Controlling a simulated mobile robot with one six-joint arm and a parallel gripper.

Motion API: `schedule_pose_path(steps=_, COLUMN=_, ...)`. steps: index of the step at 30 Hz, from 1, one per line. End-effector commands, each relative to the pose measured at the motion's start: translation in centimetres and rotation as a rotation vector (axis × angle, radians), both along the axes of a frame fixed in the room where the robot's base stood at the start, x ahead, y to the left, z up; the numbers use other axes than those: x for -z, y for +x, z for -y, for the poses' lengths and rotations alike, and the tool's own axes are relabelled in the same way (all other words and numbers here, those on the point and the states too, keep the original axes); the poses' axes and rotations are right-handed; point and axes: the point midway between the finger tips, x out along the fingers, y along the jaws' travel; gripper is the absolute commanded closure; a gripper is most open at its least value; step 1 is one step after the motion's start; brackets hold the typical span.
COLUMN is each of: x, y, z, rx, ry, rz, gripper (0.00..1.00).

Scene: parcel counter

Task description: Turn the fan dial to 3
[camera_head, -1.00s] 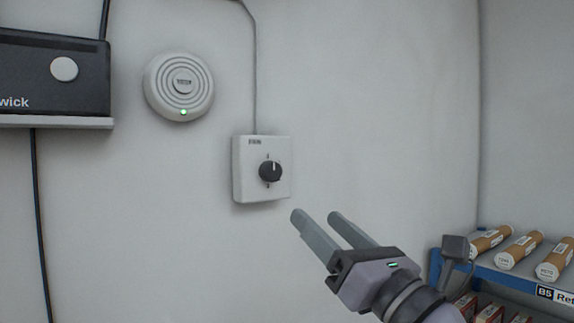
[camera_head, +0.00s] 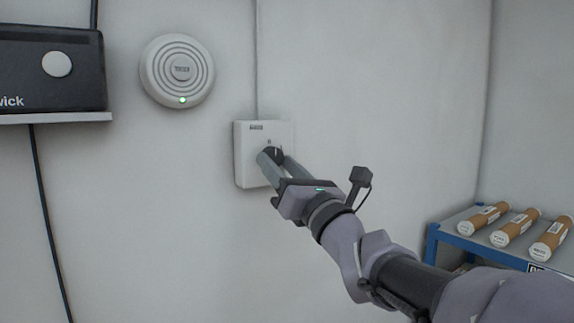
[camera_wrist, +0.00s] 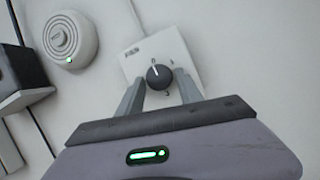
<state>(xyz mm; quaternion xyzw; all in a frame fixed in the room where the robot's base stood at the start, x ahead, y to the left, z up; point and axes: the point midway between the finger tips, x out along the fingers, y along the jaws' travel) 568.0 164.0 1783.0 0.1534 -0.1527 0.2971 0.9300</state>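The fan dial is a dark round knob (camera_head: 273,153) on a white wall box (camera_head: 245,165) labelled FAN. In the wrist view the knob (camera_wrist: 159,76) shows a white pointer line toward the top mark of the box (camera_wrist: 133,65), which looks like 0; a 3 is visible below the knob. My gripper (camera_head: 274,160) is at the box, with its fingers apart on either side of the knob. The fingers hide part of the knob in the head view.
A round white wall device (camera_head: 177,71) with a green light hangs left of the box. A dark unit (camera_head: 50,70) on a ledge is further left. A blue-edged shelf (camera_head: 452,238) with cardboard tubes (camera_head: 515,228) stands at the right. The wall right of the box is bare.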

Motion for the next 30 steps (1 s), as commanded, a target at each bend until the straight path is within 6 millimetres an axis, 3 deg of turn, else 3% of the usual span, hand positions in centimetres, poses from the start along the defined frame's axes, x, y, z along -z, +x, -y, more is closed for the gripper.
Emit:
schedule_pose_path(steps=1, x=-0.01, y=-0.01, z=0.01, rx=0.000, ry=0.000, rz=0.000, gripper=0.69)
schedule_pose_path(steps=6, x=0.00, y=-0.02, z=0.01, rx=0.000, ry=0.000, rz=0.000, gripper=1.00)
schedule_pose_path(steps=17, x=0.36, y=-0.12, z=-0.12, rx=-0.001, ry=0.059, rz=-0.037, gripper=1.00)
schedule_pose_path(steps=30, x=0.65, y=-0.42, z=-0.52, rx=-0.004, ry=0.365, rz=-0.241, gripper=1.00)
